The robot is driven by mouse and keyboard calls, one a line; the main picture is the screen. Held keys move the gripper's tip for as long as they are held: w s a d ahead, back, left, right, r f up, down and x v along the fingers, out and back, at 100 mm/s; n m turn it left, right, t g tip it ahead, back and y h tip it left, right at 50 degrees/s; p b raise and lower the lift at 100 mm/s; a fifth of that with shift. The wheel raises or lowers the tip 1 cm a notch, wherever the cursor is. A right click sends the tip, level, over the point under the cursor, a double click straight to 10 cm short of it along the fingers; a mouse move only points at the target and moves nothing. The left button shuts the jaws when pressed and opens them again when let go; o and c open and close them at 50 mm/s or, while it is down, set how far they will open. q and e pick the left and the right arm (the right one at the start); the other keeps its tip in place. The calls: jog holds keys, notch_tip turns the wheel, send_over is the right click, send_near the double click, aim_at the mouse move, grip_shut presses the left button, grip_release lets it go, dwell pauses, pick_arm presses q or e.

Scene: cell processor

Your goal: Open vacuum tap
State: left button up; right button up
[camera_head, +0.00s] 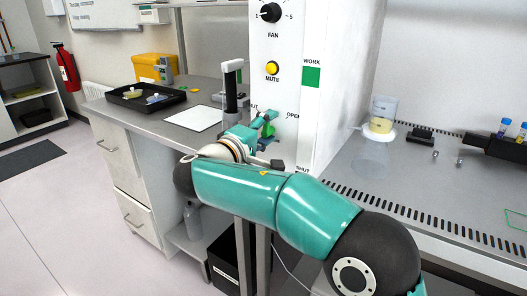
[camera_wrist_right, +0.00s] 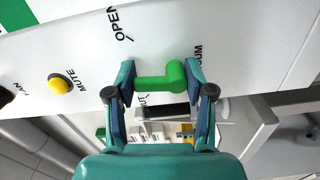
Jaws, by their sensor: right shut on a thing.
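The vacuum tap is a green handle (camera_wrist_right: 160,83) on the white panel (camera_wrist_right: 200,40). In the right wrist view it lies crosswise between the fingers of my right gripper (camera_wrist_right: 160,90), which is shut on it. The word OPEN is printed on the panel beyond the handle. Part of another label shows beside the right finger, and one below the handle is partly hidden. In the head view, the green handle (camera_head: 268,128) shows small at my right gripper (camera_head: 266,138), with OPEN to its right and SHUT lower down. My left gripper is not in view.
Above the tap are a yellow MUTE button (camera_head: 272,68) and a black FAN knob (camera_head: 271,12). To the left, a bench holds a black tray (camera_head: 146,97) and white sheet (camera_head: 194,118). Right of the panel, a beaker (camera_head: 382,115) and tube rack (camera_head: 495,146) stand on the worktop.

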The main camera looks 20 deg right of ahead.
jog(key=m+b, duration=0.1)
jog(key=b, duration=0.1)
jog(key=m+b, duration=0.1)
jog(key=m, duration=0.1)
jog(key=m+b, duration=0.1)
jog(key=b, duration=0.1)
jog(key=shift+s+d+f+m+b, duration=0.15)
jog(key=shift+s+d+m+b, duration=0.15)
jog(key=shift+s+d+b, duration=0.05)
jog(key=shift+s+d+m+b, duration=0.1)
jog(key=shift+d+m+b, duration=0.05)
jog(key=shift+m+b, duration=1)
jog(key=o, duration=0.9)
jog(key=shift+s, duration=0.1)
jog(key=shift+o, duration=0.4)
